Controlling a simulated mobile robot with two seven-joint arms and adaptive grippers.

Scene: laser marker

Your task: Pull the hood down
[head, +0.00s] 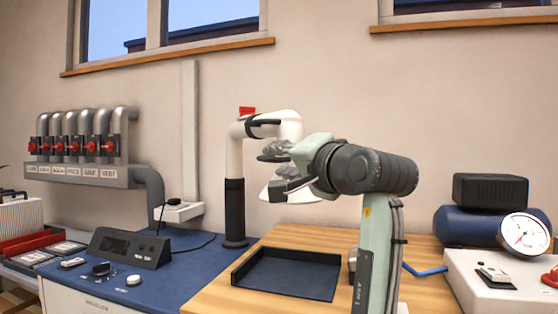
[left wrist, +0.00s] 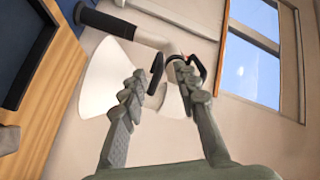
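The hood is a white cone (head: 298,197) on the end of a white jointed pipe (head: 235,155), partly hidden behind my left gripper (head: 271,170) in the head view. In the left wrist view the hood (left wrist: 101,76) lies beyond the fingers, mostly left of and between them. A dark curved handle or bracket (left wrist: 157,72) shows near the fingertips. My left gripper (left wrist: 161,84) has its fingers spread, with a clear gap between them. Whether a finger touches the hood or the dark piece I cannot tell. My right gripper is not in view.
A dark tray (head: 287,274) sits on the wooden top below the hood. A control box (head: 128,247) stands on the blue bench at left. A pressure gauge (head: 525,234) and a blue tank (head: 462,228) are at right. Valve pipes (head: 85,145) line the wall.

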